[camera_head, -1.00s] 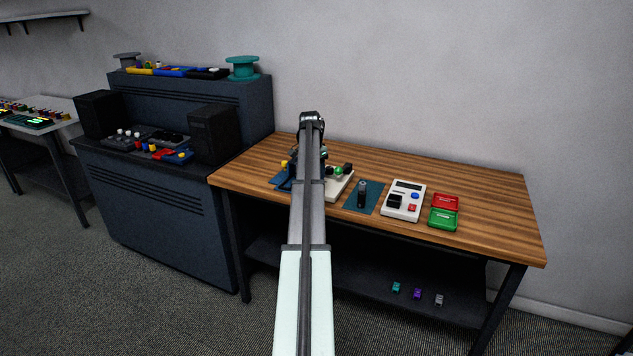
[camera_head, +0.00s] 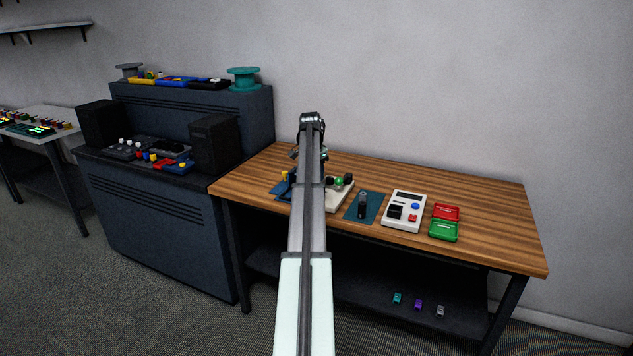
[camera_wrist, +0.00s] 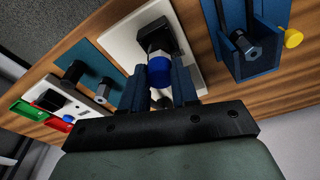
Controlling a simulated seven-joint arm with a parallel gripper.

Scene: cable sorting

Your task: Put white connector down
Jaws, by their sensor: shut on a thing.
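My gripper shows in the wrist view (camera_wrist: 157,92), its two dark blue fingers closed around a small piece. A pale bit of that piece, which fits the white connector (camera_wrist: 156,96), shows between the fingers, but most of it is hidden. A round blue part (camera_wrist: 160,71) shows just beyond the fingertips; I cannot tell whether it belongs to the held piece. Behind it is a white board (camera_wrist: 185,47) with a black block (camera_wrist: 153,36). In the head view my arm covers much of the gripper, which is above the table's left part.
The wooden table (camera_head: 480,210) also holds a blue bracket (camera_wrist: 240,60), a teal mat (camera_head: 376,199) with a dark upright plug, a white tester (camera_head: 404,210), and red (camera_head: 446,212) and green (camera_head: 444,230) trays. The table's back strip is clear.

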